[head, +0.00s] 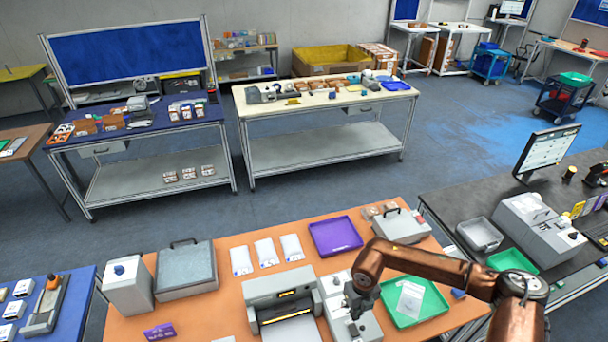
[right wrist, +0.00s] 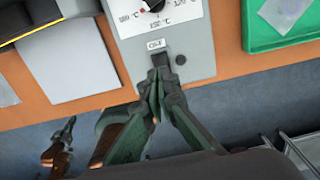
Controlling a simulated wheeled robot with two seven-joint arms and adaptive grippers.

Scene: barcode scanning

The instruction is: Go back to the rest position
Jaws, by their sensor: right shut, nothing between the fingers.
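My right gripper (head: 356,308) is over the grey control box (head: 340,290) on the orange table, with its copper arm coming in from the right. In the right wrist view its fingers (right wrist: 158,82) are shut with nothing between them. Their tips are at or just over the dark switch of the control box (right wrist: 190,62), below a small label. I cannot tell whether they touch it. A dark, copper-jointed gripper, seemingly my left gripper (right wrist: 62,138), shows small at the lower left of that view. My left arm is not in the head view.
The orange table (head: 215,310) holds a grey machine (head: 280,290) with a paper sheet, a green tray (head: 432,303) close right of the gripper, a purple tray (head: 335,236) and white packets (head: 266,251). A black table (head: 470,210) stands at right. Floor shows below the table edge.

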